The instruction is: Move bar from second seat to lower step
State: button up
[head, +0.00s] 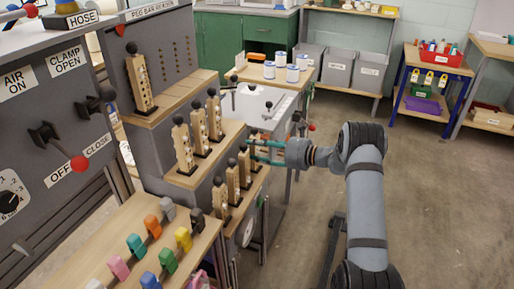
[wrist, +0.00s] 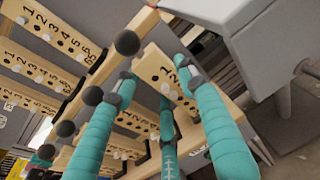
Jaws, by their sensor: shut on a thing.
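My gripper (head: 264,151) has teal fingers and is shut on a wooden bar at the far end of the lower step. In the wrist view the fingers (wrist: 150,88) close around this numbered bar (wrist: 172,76), which has pegs and a black knob. In the head view the fingers mostly hide it, and I cannot tell whether its foot touches the step. Three upright bars (head: 233,183) stand in a row on the lower step, nearer the viewer. Three more bars (head: 200,132) stand on the middle step (head: 186,177), above and to the left.
One bar (head: 139,82) stands on the top step by the peg board. Colored clips (head: 153,226) sit on the front bench. A red-knobbed lever (head: 78,162) projects from the left panel. White cans (head: 280,60) stand behind. The floor to the right is open.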

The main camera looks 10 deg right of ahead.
jog(key=shift+f+b, duration=0.45)
jog(key=shift+f, duration=0.05)
jog(key=o, duration=1.2)
jog(key=shift+c, duration=0.2)
jog(key=shift+o, duration=0.2)
jog(key=shift+s+d, duration=0.1)
jog(key=v, duration=1.1)
jog(key=shift+s+d+r, duration=0.2)
jog(key=shift+s+d, duration=0.05)
jog(key=shift+d, duration=0.05)
